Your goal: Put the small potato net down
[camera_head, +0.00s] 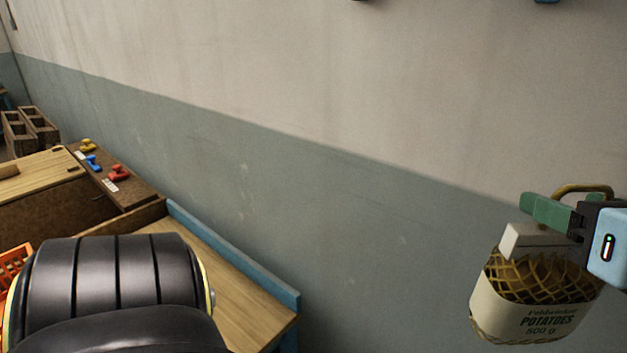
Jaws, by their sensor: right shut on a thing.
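The small potato net (535,305) hangs at the lower right of the head view. It has yellow-brown mesh over potatoes and a cream band reading "POTATOES 500 g". My right gripper (545,225), with a green finger and a pale finger on a light blue body, is shut on the top of the net. A tan loop shows just behind the gripper. The net is seen against the wall, with no surface visible under it. Its lowest part is near the bottom edge of the picture. My left gripper is not in view.
A wooden table (245,292) with a blue raised edge (235,255) stands at the lower middle, partly hidden by a dark part of mine. A wooden box (30,205) with coloured handles, an orange crate (14,268) and brown blocks (35,130) are at left.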

